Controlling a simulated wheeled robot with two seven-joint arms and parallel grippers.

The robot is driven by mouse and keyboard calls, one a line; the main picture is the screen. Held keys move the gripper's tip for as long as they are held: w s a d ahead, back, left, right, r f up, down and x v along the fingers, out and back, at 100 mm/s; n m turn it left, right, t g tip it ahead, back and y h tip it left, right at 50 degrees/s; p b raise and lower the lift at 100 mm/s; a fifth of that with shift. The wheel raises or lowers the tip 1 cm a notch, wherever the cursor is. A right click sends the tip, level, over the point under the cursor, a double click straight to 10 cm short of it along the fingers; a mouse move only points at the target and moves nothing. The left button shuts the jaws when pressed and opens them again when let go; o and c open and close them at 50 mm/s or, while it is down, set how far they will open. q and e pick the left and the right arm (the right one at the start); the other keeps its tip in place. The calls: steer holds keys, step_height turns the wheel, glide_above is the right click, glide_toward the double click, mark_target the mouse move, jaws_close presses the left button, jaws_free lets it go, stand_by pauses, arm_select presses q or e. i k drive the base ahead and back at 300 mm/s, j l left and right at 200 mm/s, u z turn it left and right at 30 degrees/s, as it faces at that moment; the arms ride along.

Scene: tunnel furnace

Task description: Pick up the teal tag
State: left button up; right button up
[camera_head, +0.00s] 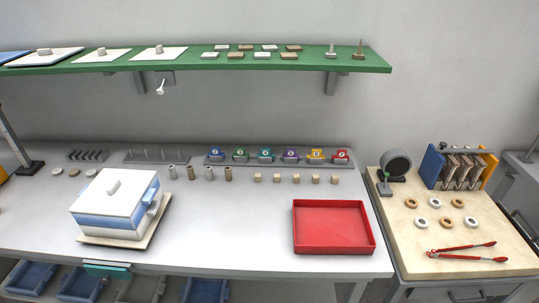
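The teal tag (265,154) stands upright in a low grey rack (225,161) at the back of the white workbench. It shows a round white emblem with a mark too small to read. A green tag (240,154) stands to its left and a purple tag (290,155) to its right, each a little apart from it. Neither of my grippers shows in the camera_head view.
Small beige blocks (277,178) and small cylinders (209,173) stand in front of the rack. A red tray (333,248) lies at front right, a white-and-blue box (114,204) at left. A green shelf (200,65) hangs above. The bench's front middle is clear.

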mark_target(265, 153)
steer(key=u, duration=1.2)
steer(key=i+j+z, duration=0.1)
steer(key=j+z, duration=0.1)
steer(key=j, duration=0.25)
steer(key=i, duration=0.05)
